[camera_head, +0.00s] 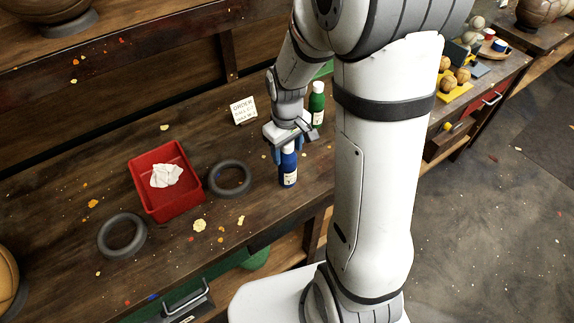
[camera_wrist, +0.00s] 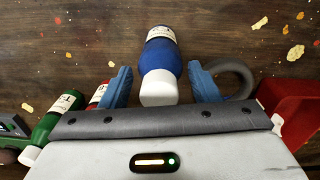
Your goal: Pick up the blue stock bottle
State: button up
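The blue stock bottle (camera_head: 288,172) stands upright on the wooden bench, with a white cap and a pale label. In the wrist view the bottle (camera_wrist: 161,60) shows between my two blue fingers, its white cap toward the palm. My gripper (camera_head: 289,155) is over the bottle's upper part, pointing down. In the wrist view my gripper (camera_wrist: 160,70) is open, with a small gap visible on each side of the bottle. My wrist hides part of the bottle's top in the head view.
Left are a dark ring (camera_head: 230,194), a red tray (camera_head: 193,203) with white cloth and another ring (camera_head: 101,236). A small sign (camera_head: 243,110) stands behind.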

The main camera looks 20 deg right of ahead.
grip_shut()
dwell(0.4)
